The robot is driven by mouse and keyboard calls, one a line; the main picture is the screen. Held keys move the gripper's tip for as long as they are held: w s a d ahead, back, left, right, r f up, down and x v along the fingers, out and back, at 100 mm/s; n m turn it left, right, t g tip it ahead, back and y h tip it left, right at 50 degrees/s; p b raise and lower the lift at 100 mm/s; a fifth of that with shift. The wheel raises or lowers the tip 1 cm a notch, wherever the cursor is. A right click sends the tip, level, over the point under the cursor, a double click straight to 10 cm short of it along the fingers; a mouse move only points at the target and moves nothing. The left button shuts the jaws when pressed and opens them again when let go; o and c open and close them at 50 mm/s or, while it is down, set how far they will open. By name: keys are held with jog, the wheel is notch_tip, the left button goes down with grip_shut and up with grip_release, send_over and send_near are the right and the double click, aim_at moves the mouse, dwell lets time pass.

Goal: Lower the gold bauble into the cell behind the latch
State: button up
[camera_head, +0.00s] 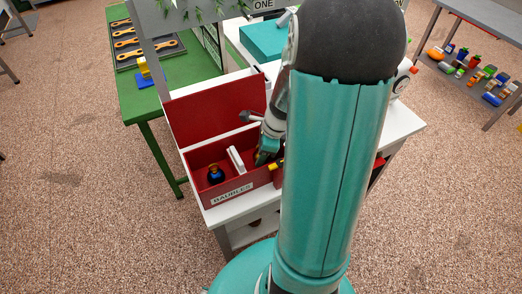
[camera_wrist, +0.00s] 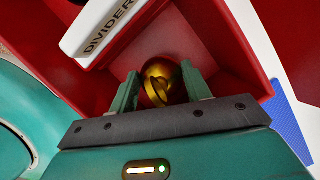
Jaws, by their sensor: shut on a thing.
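The gold bauble (camera_wrist: 157,70) is between the two green fingers of my gripper (camera_wrist: 160,76) in the wrist view, and the gripper is shut on it. It is over or inside a red-walled cell beside the white divider; its height above the floor is unclear. In the head view my gripper (camera_head: 266,153) is at the right part of the red box (camera_head: 202,187) labelled BAUBLES, partly hidden by my arm. A small yellow part (camera_head: 277,167) shows beside it; I cannot tell whether it is the latch.
The white divider (camera_head: 236,160) splits the box; it is close to my gripper in the wrist view (camera_wrist: 101,25). A blue bauble (camera_head: 215,175) is in the left cell. The red lid (camera_head: 214,108) stands open behind. A green table (camera_head: 190,75) stands at the back left.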

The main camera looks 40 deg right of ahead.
jog(key=shift+f, duration=0.45)
dwell(0.3)
jog(key=o, duration=0.7)
jog(key=shift+o, duration=0.2)
jog(key=v, duration=1.3)
jog(key=shift+r, duration=0.4)
jog(key=shift+s, duration=0.1)
